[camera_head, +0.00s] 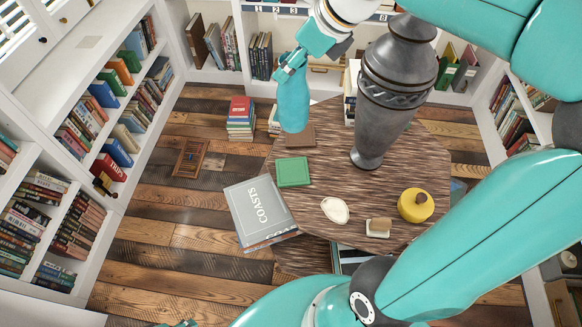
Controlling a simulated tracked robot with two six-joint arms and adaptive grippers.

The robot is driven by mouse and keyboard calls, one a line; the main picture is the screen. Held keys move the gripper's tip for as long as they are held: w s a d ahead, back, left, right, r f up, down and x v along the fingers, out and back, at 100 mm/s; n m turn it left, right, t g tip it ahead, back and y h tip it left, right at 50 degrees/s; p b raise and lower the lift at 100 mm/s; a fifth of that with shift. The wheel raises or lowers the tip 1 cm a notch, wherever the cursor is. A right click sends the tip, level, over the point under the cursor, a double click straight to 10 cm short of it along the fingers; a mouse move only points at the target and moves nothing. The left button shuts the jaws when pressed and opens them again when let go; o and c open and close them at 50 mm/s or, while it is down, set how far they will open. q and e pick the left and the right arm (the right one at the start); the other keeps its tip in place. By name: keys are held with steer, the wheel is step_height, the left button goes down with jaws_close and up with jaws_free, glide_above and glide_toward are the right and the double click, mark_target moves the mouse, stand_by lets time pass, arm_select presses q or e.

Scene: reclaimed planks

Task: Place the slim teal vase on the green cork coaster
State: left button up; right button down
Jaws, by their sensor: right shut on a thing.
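The slim teal vase (293,108) hangs upright in my right gripper (291,68), which is shut on its upper end. The vase's lower end shows against the far left part of the round wooden table, beside a brown square coaster (300,136). I cannot tell how far its base is above the tabletop. The green cork coaster (293,172) lies flat and bare near the table's left edge, below the vase in the picture.
A large dark grey vase (395,85) stands on the table (340,165), right of the teal vase. A white dish (335,210), a small block (378,227) and a yellow round pot (416,205) stand near the front. A "COASTS" book (258,212) lies left of the table.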

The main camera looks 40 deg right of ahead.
mark_target(292, 122)
step_height(292, 122, down, 16)
steer(key=b, duration=0.2)
steer(key=shift+r+b, duration=0.2)
steer(key=shift+b, duration=0.1)
step_height(292, 122, down, 4)
steer(key=shift+s+f+b, duration=0.1)
steer(key=shift+b, duration=0.55)
steer(key=shift+c, duration=2.4)
jaws_free()
